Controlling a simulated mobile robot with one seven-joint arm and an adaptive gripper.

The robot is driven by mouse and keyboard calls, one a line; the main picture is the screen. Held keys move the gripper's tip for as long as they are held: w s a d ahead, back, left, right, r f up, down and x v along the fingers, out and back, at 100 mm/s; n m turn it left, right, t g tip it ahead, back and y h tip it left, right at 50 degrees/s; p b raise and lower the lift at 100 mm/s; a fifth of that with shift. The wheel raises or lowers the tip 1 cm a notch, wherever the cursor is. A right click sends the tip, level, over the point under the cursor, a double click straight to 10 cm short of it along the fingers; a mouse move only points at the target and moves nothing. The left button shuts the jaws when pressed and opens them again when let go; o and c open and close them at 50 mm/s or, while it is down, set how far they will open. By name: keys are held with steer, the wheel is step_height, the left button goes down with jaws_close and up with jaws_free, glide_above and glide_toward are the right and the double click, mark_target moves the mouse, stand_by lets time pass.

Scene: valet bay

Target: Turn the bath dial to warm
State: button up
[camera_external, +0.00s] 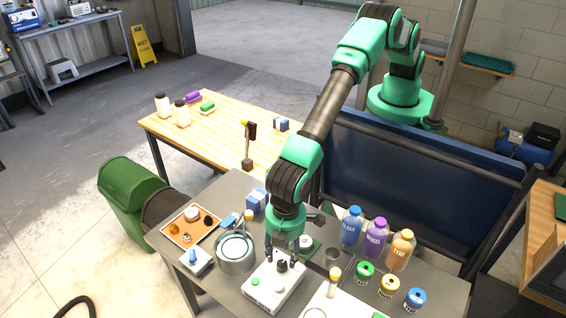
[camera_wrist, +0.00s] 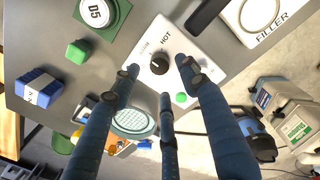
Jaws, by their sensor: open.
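The bath dial is a black knob (camera_external: 281,266) on a white control box (camera_external: 262,296) with a green button, on the grey table. In the wrist view, the dial (camera_wrist: 160,64) sits on the white box (camera_wrist: 195,42), with "HOT" printed beyond it. Other lettering at its left is too small to read. Which mark the dial points to I cannot tell. My gripper (camera_external: 287,250) is above the box, pointing down. In the wrist view, its dark fingers (camera_wrist: 160,85) are spread around the dial, apart from each other and empty. Whether any fingertip touches the dial is unclear.
A round metal pot (camera_external: 236,262) stands left of the box. Bottles, including a blue one (camera_external: 351,228), and several small cans (camera_external: 364,273) stand to the right. An upright brush (camera_external: 333,283) is close at the right. A tray (camera_external: 176,230) lies farther left.

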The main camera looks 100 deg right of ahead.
mark_target(284, 265)
step_height(284, 265, up, 7)
steer(key=shift+a+r, duration=0.15)
steer(key=shift+r, duration=0.05)
steer(key=shift+s, duration=0.1)
steer(key=shift+r, duration=0.1)
stand_by(0.5)
